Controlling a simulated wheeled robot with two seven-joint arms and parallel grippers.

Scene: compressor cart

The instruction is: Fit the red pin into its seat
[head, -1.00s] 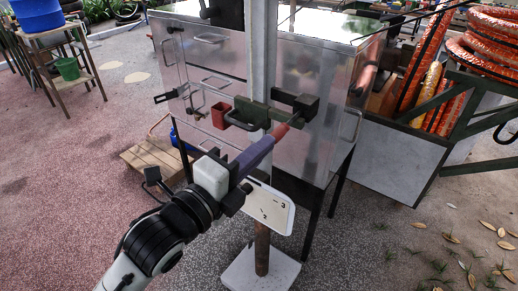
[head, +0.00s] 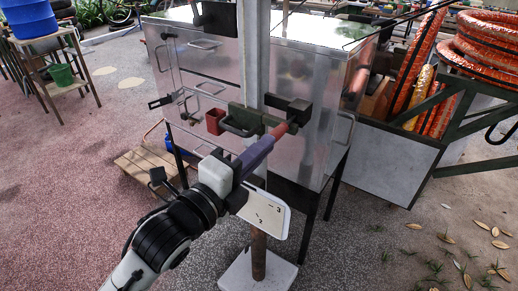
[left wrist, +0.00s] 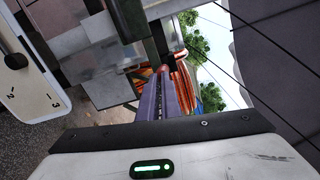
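My left gripper (head: 262,150) has long purple fingers. They are closed together, with the red pin (head: 281,130) at their tips, pointing up and right. The pin's rounded red end also shows in the left wrist view (left wrist: 164,68), just beyond the purple fingers (left wrist: 160,100). The pin's tip is close by a black block (head: 290,109) on a green bracket (head: 246,116) on the grey post. I cannot tell whether the tip touches the block or lies in front of it. The seat's opening is not clearly visible. My right gripper is not in view.
The grey post (head: 254,60) stands before a shiny metal cabinet (head: 310,75). A small red box (head: 215,121) sits left of the bracket. A white plate with numbers (head: 265,212) hangs below the gripper.

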